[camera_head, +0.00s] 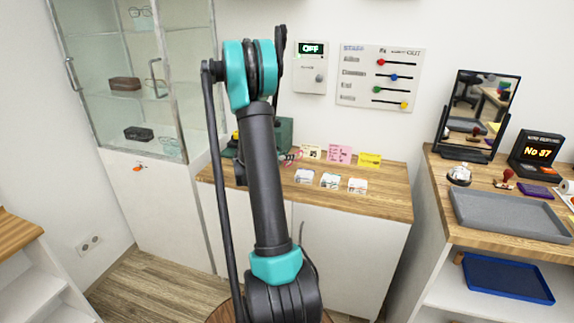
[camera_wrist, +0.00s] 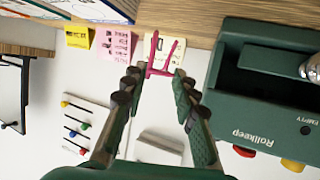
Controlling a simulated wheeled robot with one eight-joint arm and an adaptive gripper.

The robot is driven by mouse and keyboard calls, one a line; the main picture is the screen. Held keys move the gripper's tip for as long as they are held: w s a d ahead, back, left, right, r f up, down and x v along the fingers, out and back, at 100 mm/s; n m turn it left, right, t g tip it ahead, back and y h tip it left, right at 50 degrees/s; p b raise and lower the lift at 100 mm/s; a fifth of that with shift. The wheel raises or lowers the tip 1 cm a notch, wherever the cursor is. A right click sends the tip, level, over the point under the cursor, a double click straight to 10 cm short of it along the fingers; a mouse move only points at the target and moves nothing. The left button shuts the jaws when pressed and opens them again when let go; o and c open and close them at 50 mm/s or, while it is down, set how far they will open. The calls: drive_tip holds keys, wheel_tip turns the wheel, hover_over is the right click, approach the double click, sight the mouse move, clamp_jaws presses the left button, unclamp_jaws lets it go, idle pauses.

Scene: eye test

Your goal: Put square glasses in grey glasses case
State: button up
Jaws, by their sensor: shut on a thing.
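A thin pink frame, which looks like glasses (camera_wrist: 153,58), sits between the fingertips of my gripper (camera_wrist: 158,76) in the wrist view. My gripper is shut on it. Its lens shape is hard to tell from this angle. A bit of pink also shows beside my arm in the head view, above the wooden counter, where my gripper is mostly hidden. A dark case (camera_head: 138,133) lies on the lower shelf of the glass cabinet, and a brown case (camera_head: 124,84) lies on the shelf above. I cannot tell whether either is the grey glasses case.
A green Rollkeep box (camera_wrist: 262,105) stands close to my gripper. Yellow and pink notes (camera_head: 340,154) and several small cards (camera_head: 330,181) are on the wooden counter (camera_head: 390,205). The cabinet (camera_head: 85,75) holds other glasses. A grey tray (camera_head: 510,216) is on the right counter.

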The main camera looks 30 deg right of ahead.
drive_tip(key=shift+f, duration=2)
drive_tip(key=o, duration=0.9)
drive_tip(key=shift+f, duration=0.1)
